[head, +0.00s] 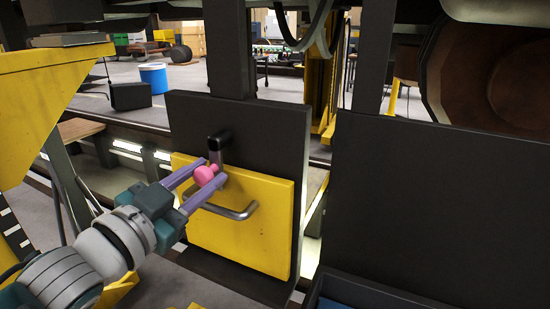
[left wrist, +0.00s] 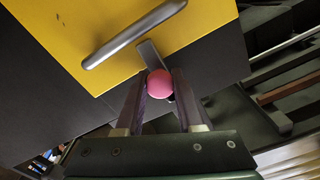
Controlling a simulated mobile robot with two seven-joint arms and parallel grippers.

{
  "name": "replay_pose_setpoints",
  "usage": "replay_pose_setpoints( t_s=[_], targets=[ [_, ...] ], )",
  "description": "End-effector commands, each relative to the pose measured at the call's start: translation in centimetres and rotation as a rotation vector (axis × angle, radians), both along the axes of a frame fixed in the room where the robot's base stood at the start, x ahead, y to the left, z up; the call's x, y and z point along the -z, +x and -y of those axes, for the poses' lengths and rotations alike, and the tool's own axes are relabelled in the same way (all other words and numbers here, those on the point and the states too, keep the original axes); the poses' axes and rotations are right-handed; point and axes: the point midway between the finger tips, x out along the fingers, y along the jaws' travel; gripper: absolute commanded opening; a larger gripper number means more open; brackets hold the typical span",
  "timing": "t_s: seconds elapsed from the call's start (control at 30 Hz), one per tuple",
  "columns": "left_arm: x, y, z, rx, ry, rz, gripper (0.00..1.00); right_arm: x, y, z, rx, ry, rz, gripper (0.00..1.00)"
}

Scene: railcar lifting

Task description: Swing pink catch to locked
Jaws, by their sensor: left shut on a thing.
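The pink catch (head: 205,175) is a round knob at the upper edge of a yellow panel (head: 262,235), which sits on a dark upright plate (head: 265,128). My left gripper (head: 212,177) reaches in from the left with its two fingers shut around the pink knob. The knob also shows between the fingertips in the left wrist view (left wrist: 159,84), with a grey lever behind it (left wrist: 152,56). A grey bar handle (head: 232,211) is on the yellow panel, just below the fingers. A black-capped post (head: 219,140) stands up above the knob. My right gripper is not in view.
A second dark plate (head: 430,200) stands at the right, with a bright gap between the two. A yellow structure (head: 45,95) rises at the left, close to my arm. A blue drum (head: 154,77) and a dark box (head: 130,95) stand farther back on the floor.

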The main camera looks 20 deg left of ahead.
Motion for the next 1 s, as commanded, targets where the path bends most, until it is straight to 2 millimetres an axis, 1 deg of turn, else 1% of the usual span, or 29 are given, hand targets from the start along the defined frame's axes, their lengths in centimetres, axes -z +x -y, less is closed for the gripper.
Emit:
replay_pose_setpoints(
  t_s=[0.27,0.67,0.7,0.97,1.0],
  targets=[
    [0.00,-0.02,0.24,0.000,-0.061,-0.005,0.00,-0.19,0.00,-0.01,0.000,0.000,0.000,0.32],
    [0.01,-0.02,0.28,0.000,-0.070,-0.005,0.00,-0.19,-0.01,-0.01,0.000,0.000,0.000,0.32],
    [0.01,-0.02,0.28,0.000,-0.070,-0.005,0.38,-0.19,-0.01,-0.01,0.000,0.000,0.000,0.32],
    [0.01,-0.02,0.28,0.000,-0.067,-0.005,0.67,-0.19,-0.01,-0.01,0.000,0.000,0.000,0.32],
    [0.01,-0.02,0.27,0.000,-0.066,-0.005,0.67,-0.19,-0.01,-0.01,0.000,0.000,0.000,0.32]
  ],
)
